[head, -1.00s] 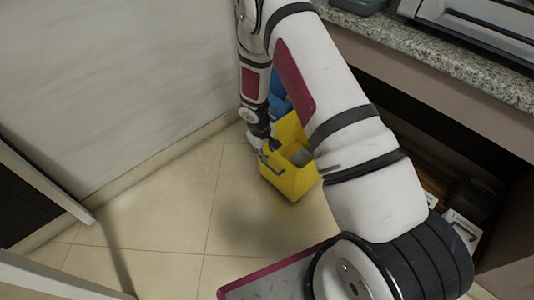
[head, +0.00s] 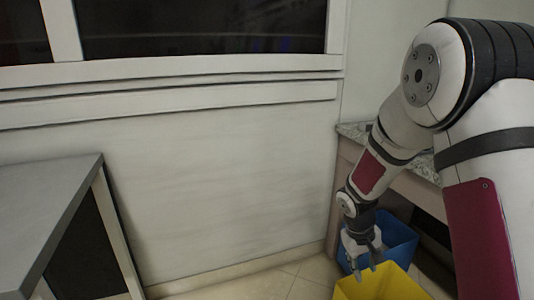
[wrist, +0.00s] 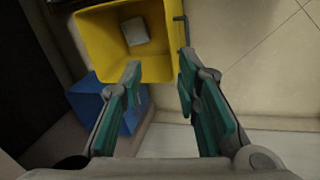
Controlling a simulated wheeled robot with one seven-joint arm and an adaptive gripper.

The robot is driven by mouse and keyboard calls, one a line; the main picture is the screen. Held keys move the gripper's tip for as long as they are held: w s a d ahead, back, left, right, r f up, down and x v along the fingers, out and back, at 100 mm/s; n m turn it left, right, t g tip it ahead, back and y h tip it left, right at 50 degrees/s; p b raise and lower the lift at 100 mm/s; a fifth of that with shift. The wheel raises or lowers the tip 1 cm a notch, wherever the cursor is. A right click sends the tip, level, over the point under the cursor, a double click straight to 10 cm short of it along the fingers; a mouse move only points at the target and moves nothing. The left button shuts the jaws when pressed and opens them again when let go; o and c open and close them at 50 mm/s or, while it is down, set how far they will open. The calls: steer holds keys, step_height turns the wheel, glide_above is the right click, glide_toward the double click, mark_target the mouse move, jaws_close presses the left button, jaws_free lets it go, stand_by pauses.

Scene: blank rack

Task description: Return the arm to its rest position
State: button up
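My arm reaches down from the right side of the head view, bent at the elbow. My gripper (head: 362,262) hangs just above the near floor bins. In the wrist view my gripper (wrist: 158,85) shows two green-padded fingers, spread apart with nothing between them. Below the fingertips in the wrist view is a yellow bin (wrist: 100,38) with a light grey block (wrist: 136,31) lying inside it. The yellow bin also shows at the bottom of the head view (head: 385,285).
A blue bin (head: 398,236) stands beside the yellow one. A granite counter (head: 355,132) is at the right, behind my arm. A grey table (head: 50,205) stands at the left. A pale wall (head: 230,180) with a window above closes the back. Open floor (head: 290,280) lies left of the bins.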

steer(key=s+a+r+m, duration=0.2)
steer(key=s+r, duration=1.5)
steer(key=r, duration=0.2)
steer(key=s+a+r+y, duration=0.2)
steer(key=s, duration=0.8)
steer(key=s+a+r+y, duration=0.1)
steer(key=s+a+r, duration=0.15)
steer(key=s, duration=0.75)
step_height(320, 180, up, 34)
steer(key=t+p, duration=0.3)
steer(key=p, duration=2.9)
steer(key=shift+s+p, duration=0.15)
steer(key=shift+p, duration=0.25)
